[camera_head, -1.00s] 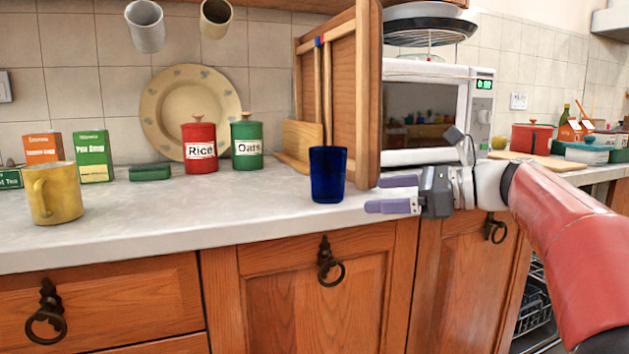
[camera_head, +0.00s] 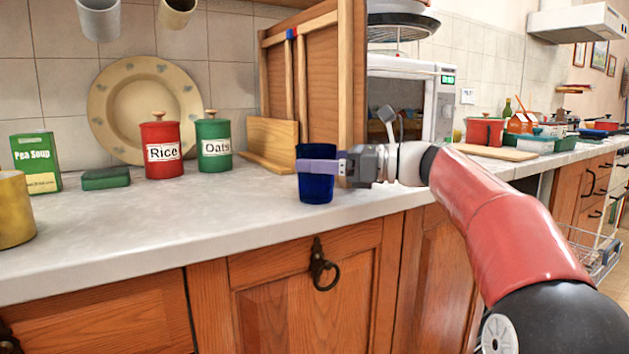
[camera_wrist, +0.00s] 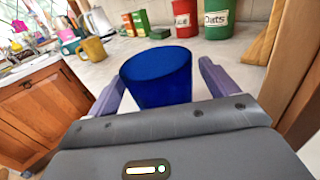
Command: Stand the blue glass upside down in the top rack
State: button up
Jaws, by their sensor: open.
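The blue glass (camera_head: 317,190) stands on the counter near its front edge, its wider end up. My gripper (camera_head: 318,166) is level with the glass's upper half, its purple fingers reaching across it from the right. In the wrist view the glass (camera_wrist: 160,82) sits between the two open fingers, with a visible gap to the right finger; contact on the left cannot be told. A wire rack (camera_head: 598,252) shows low at the far right, partly hidden by my arm; I cannot tell if it is the top rack.
A wooden board (camera_head: 333,80) and the microwave (camera_head: 405,105) stand behind the glass. The red rice tin (camera_head: 161,150) and green oats tin (camera_head: 213,146) are to the left. A yellow mug (camera_head: 14,210) is at the far left. The counter between is clear.

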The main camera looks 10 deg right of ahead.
jog(key=shift+x, duration=1.25)
jog(key=c, duration=1.1)
jog(key=shift+c, duration=1)
jog(key=shift+r, duration=0.15)
